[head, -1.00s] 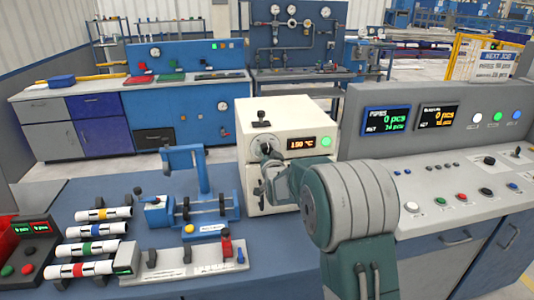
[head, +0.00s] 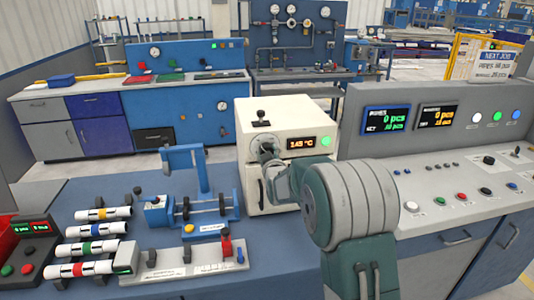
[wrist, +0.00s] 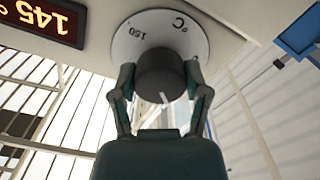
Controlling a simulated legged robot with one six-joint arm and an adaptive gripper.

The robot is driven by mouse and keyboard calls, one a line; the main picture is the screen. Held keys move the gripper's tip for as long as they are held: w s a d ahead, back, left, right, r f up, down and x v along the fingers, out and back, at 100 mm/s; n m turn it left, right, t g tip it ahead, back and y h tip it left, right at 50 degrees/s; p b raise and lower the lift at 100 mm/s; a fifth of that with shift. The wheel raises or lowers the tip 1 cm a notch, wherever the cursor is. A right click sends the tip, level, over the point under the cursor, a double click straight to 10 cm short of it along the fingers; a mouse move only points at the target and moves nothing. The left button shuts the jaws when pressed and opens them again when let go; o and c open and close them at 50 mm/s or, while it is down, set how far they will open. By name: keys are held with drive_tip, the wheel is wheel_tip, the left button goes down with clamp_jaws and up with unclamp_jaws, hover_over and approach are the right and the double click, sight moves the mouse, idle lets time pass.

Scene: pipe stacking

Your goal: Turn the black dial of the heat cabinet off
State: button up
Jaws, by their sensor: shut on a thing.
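The heat cabinet (head: 248,118) is a cream box on the blue bench, with an amber display (head: 301,143) reading 145 °C and a lit green button (head: 326,141). The display also shows at the upper left of the wrist view (wrist: 42,18). The black dial (wrist: 161,73) sits on a round white scale plate (wrist: 160,36) marked 150 and °C, and its white mark points down in the wrist view. My gripper (wrist: 160,85) is shut on the dial, one finger on each side. In the head view my gripper (head: 267,154) largely hides the dial.
A blue pipe fixture (head: 190,200) and several banded white pipes (head: 97,230) lie left of the cabinet. A grey control console (head: 450,185) with buttons stands close on the right.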

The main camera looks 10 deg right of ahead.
drive_tip(key=n, duration=0.7)
drive_tip(key=shift+f, duration=0.4)
drive_tip(key=n, duration=0.4)
drive_tip(key=shift+d, duration=0.1)
drive_tip(key=shift+r+n, duration=0.1)
drive_tip(key=shift+n, duration=2)
drive_tip(key=o, duration=1.1)
drive_tip(key=shift+o, duration=0.2)
drive_tip(key=shift+r, duration=0.1)
drive_tip(key=shift+r, duration=0.15)
